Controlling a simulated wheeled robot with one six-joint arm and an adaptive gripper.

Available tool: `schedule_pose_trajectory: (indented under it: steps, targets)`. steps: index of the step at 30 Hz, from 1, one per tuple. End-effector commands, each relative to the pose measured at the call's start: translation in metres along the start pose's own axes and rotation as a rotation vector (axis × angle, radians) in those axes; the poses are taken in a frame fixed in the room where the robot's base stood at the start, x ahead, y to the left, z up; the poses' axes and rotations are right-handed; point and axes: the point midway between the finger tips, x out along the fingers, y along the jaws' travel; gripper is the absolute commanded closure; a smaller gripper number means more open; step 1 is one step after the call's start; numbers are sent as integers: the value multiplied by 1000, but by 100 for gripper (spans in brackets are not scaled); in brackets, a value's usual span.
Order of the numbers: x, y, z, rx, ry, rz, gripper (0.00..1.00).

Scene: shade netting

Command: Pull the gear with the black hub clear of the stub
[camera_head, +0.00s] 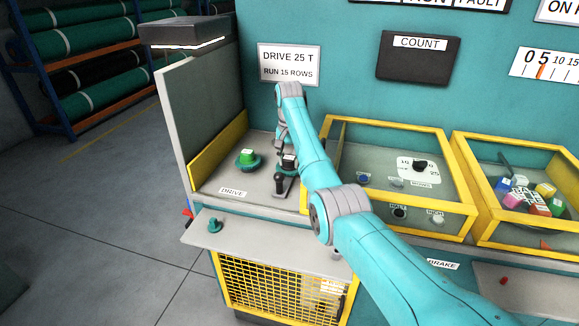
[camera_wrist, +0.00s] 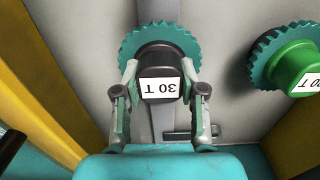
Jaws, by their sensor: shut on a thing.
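The gear with the black hub (camera_wrist: 160,74) is teal and toothed, and its hub carries a white "30 T" label. In the wrist view it sits straight ahead, between my gripper's fingers. My gripper (camera_wrist: 160,95) is shut on the black hub, one finger on each side. In the head view the black hub (camera_head: 289,160) shows just under the end of my arm, in the grey drive bay. The stub is hidden behind the gear, so I cannot tell how far the gear sits along it.
A second teal gear with a green hub (camera_head: 248,158) is left of it in the head view; in the wrist view this green-hub gear (camera_wrist: 296,62) is close on the right. A black-knobbed lever (camera_head: 280,184) stands in front. A yellow frame (camera_head: 218,160) edges the bay.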

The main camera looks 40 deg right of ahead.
Motion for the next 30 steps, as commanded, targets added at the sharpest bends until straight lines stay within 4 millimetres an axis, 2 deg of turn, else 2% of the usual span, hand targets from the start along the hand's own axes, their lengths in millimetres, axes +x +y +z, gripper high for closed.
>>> schedule_pose_trajectory:
  steps: [30]
  targets:
    - [-18, 0, -1, 0, 3, -2, 100]
